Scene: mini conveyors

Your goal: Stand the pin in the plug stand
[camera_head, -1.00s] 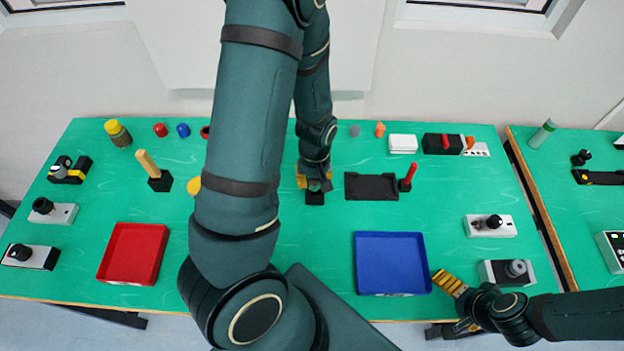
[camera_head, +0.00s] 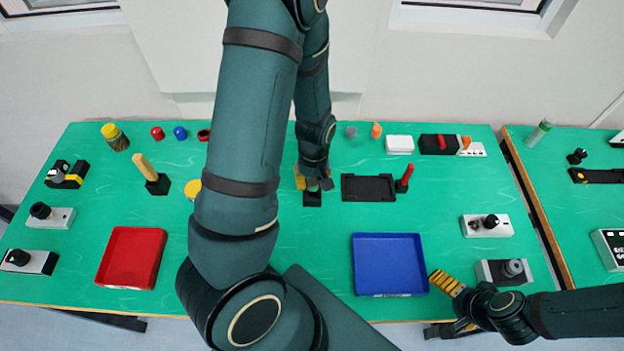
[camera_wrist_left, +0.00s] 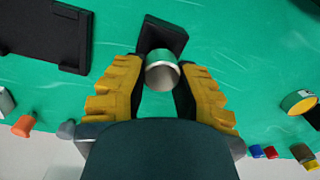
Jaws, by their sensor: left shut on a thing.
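My left gripper (camera_head: 314,183) is shut on the pin, at the middle of the green table. In the left wrist view the pin (camera_wrist_left: 162,74) is a silver, round-ended cylinder between the yellow fingers of that gripper (camera_wrist_left: 160,84). A square black block, which looks like the plug stand (camera_head: 312,200), is right at the fingertips. In the left wrist view this stand (camera_wrist_left: 163,33) shows just beyond the pin and partly behind it. I cannot tell whether the pin's lower end is in the stand. My right gripper (camera_head: 447,284) is beyond the blue tray's right side, its opening unclear.
A black tray (camera_head: 368,188) and a small black holder with a red peg (camera_head: 404,180) stand to the right. A blue tray (camera_head: 389,264) and a red tray (camera_head: 131,257) lie nearer the front. My left arm hides part of the table.

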